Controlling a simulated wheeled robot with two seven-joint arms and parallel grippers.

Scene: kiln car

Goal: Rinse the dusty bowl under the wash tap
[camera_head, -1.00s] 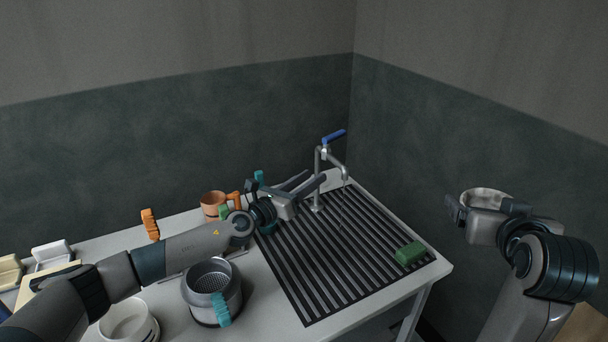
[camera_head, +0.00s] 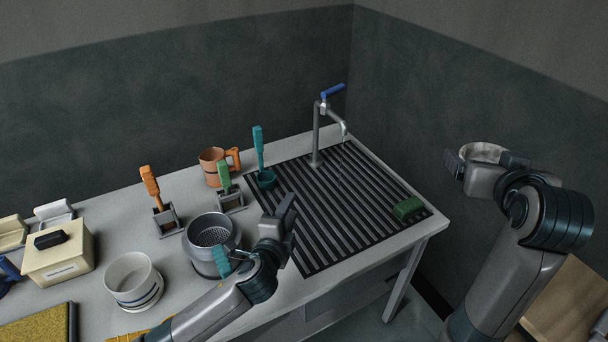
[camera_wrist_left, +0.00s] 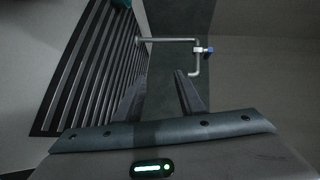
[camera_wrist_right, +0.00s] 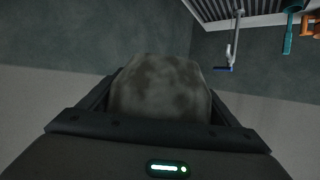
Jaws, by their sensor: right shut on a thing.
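The dusty bowl (camera_head: 484,151) is pale grey and held up at the right, off the table. In the right wrist view its side (camera_wrist_right: 160,88) shows dark blotches. My right gripper (camera_head: 482,160) is shut on it, one finger on each side. The wash tap (camera_head: 317,140) stands at the back of the slatted drain board, with a blue lever (camera_head: 333,91) on top. A faint thin line shows below its spout; I cannot clearly tell whether it is water. The bowl is well to the right of the spout. My left gripper (camera_head: 287,210) is open and empty above the board's left edge.
The slatted drain board (camera_head: 335,205) holds a green block (camera_head: 407,208) near its right corner. The board's middle is clear.

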